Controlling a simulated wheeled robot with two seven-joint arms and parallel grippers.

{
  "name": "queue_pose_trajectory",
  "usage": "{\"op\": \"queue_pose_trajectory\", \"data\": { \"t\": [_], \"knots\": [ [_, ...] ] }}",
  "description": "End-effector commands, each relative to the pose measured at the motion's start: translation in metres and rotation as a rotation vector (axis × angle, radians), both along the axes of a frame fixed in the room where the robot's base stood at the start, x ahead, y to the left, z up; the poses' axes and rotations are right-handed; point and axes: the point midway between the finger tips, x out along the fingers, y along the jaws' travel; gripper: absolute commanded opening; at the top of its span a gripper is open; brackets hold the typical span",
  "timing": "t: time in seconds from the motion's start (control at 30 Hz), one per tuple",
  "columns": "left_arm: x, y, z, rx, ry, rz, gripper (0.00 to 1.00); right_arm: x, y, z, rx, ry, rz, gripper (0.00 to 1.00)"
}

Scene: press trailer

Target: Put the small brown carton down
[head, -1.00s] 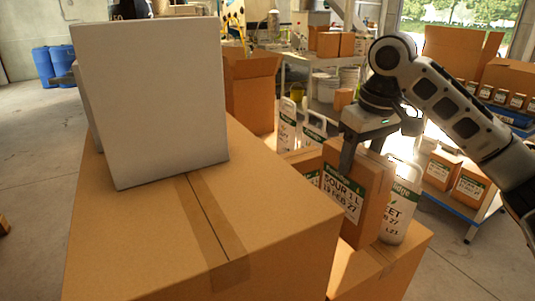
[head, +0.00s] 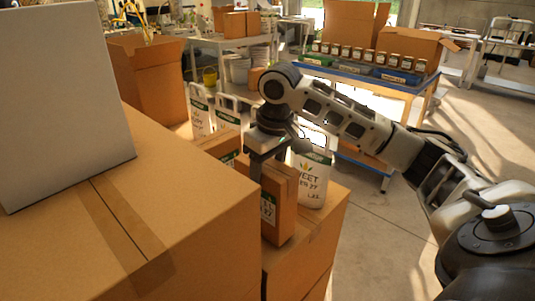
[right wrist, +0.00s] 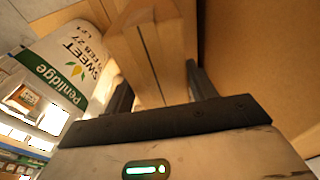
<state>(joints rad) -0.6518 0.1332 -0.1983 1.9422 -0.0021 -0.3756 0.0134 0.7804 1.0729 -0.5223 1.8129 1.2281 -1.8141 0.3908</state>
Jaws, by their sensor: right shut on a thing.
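The small brown carton (head: 282,205) is upright with a green and white label on its left face. My right gripper (head: 270,165) is above it, with its fingers shut on the carton's upper part. In the right wrist view the carton (right wrist: 152,50) stands between the two fingers (right wrist: 158,90). Its lower end is over or on a brown box (head: 318,232); I cannot tell whether it touches. My left gripper is not in view.
A large taped carton (head: 190,215) with a pale grey box (head: 60,100) on it fills the left. Clear floor (head: 385,245) lies to the right.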

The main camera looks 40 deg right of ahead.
Motion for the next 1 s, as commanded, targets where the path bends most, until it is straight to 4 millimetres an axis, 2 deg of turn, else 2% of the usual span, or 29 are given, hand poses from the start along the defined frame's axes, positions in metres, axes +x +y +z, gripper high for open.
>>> {"op": "queue_pose_trajectory", "data": {
  "t": [0.47, 0.5, 0.57, 0.6, 0.87, 1.0],
  "knots": [
    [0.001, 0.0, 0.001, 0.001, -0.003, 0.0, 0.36, 0.001, 0.0, -0.008, 0.001, -0.009, -0.001, 0.0],
    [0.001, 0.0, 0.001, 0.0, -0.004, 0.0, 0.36, 0.0, 0.0, -0.012, 0.0, -0.002, 0.0, 0.59],
    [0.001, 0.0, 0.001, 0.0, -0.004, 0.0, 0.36, 0.0, 0.0, -0.011, 0.0, -0.002, 0.0, 0.76],
    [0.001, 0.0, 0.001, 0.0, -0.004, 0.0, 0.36, 0.0, 0.0, -0.011, 0.0, -0.002, 0.0, 0.78],
    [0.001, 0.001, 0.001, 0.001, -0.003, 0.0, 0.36, 0.0, 0.0, -0.01, 0.0, -0.002, 0.0, 0.78],
    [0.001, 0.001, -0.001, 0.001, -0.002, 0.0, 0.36, 0.0, 0.0, 0.0, 0.0, -0.005, 0.0, 0.78]
  ]
}}
